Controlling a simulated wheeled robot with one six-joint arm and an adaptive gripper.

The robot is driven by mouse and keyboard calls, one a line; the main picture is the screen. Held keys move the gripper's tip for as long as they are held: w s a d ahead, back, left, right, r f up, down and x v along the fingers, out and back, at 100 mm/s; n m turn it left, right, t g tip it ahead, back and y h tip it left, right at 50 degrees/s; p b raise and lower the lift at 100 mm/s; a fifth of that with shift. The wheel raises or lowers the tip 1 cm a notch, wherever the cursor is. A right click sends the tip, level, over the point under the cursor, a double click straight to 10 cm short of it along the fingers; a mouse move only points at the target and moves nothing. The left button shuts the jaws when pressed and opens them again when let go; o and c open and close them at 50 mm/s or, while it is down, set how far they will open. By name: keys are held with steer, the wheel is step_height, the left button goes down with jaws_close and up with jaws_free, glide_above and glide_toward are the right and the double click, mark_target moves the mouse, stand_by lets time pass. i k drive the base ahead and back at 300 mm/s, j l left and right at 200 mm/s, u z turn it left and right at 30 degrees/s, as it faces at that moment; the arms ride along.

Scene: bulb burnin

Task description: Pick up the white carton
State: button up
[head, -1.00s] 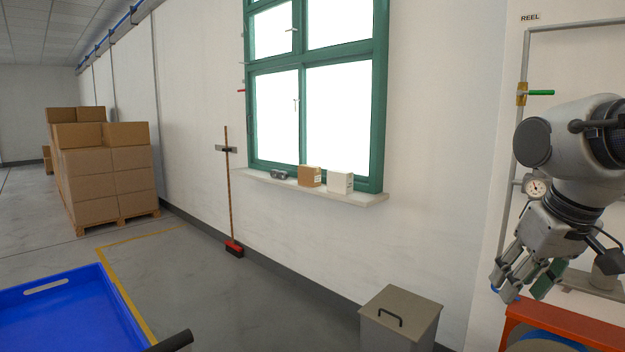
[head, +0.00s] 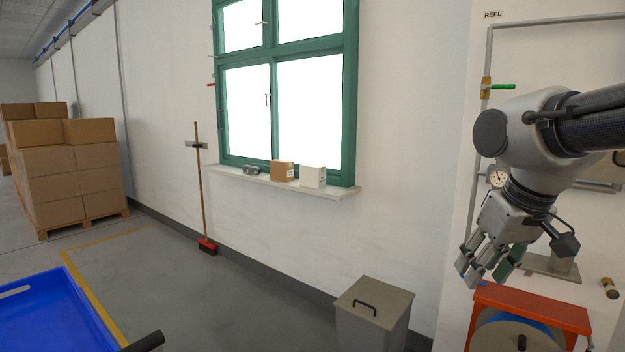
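The white carton (head: 312,177) stands upright on the window sill (head: 334,194), at its right end. A brown carton (head: 282,171) stands just to its left. My gripper (head: 482,272) hangs at the right of the head view, pointing down, far to the right of the white carton and well apart from it. Its fingers look spread, with nothing seen between them.
A small dark object (head: 252,170) lies on the sill's left part. A grey lidded bin (head: 373,312) stands below, right of the sill. A red reel stand (head: 530,308) is under my gripper. A broom (head: 200,190) leans on the wall. A blue tray (head: 60,318) is front left.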

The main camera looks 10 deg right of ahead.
mark_target(311, 174)
steer(key=i+l+z, duration=0.1)
steer(key=i+z, duration=0.35)
steer(key=i+j+u, duration=0.1)
steer(key=i+u, duration=0.65)
steer(key=i, duration=0.2)
steer(key=i+l+u, duration=0.2)
steer(key=i+u, duration=0.2)
steer(key=i+j+u, duration=0.25)
steer(key=i, duration=0.7)
steer(key=i+l+u, duration=0.1)
steer(key=i+u, duration=0.2)
steer(key=i, duration=0.6)
steer(key=i+z, duration=0.3)
steer(key=i, duration=0.2)
steer(key=i+z, duration=0.3)
steer(key=i, duration=0.2)
steer(key=i+j+z, duration=0.3)
steer(key=i, duration=0.2)
steer(key=z, duration=2)
